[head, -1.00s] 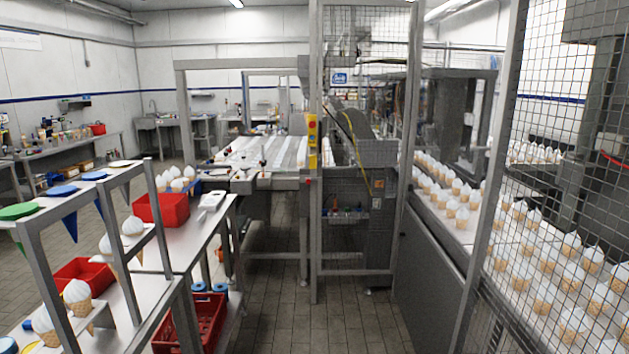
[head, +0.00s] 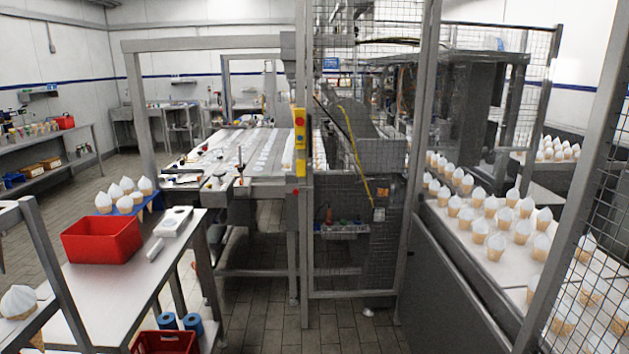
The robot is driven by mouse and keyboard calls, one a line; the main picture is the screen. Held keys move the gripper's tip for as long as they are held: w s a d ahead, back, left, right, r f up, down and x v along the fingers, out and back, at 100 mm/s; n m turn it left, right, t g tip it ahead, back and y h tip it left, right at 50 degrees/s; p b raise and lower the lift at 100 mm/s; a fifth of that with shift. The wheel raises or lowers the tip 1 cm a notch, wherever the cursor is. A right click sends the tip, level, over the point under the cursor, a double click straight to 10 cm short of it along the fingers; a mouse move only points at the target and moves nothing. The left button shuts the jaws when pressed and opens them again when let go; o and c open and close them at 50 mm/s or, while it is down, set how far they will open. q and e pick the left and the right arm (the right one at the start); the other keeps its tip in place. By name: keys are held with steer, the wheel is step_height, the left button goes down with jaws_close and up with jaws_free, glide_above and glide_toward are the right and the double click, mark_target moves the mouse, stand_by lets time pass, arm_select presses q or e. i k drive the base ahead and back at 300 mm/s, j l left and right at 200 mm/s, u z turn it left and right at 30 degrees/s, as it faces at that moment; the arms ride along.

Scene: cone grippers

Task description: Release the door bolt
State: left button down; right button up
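A mesh guard door in a grey frame (head: 305,240) stands in the middle of the head view, beside the conveyor machine. A yellow box with red and yellow parts (head: 300,142) is fixed to the door's left post. I cannot tell whether it is the door bolt. Through the mesh I see dark machinery and a yellow cable (head: 356,155). Neither of my grippers shows in this view.
A white table (head: 125,282) with a red bin (head: 102,238) and cones stands at left. A conveyor of ice cream cones (head: 493,228) runs along the right behind mesh fencing. The tiled floor (head: 262,325) in the middle is clear.

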mark_target(296, 190)
steer(key=i+j, duration=0.1)
steer(key=i, duration=0.4)
steer(key=i+z, duration=0.15)
steer(key=i, duration=0.3)
steer(key=i+j, duration=0.2)
steer(key=i, duration=0.3)
steer(key=i+j+z, duration=0.15)
steer(key=i, duration=0.3)
steer(key=i+j, duration=0.2)
steer(key=i, duration=0.25)
steer(key=i+l+z, duration=0.05)
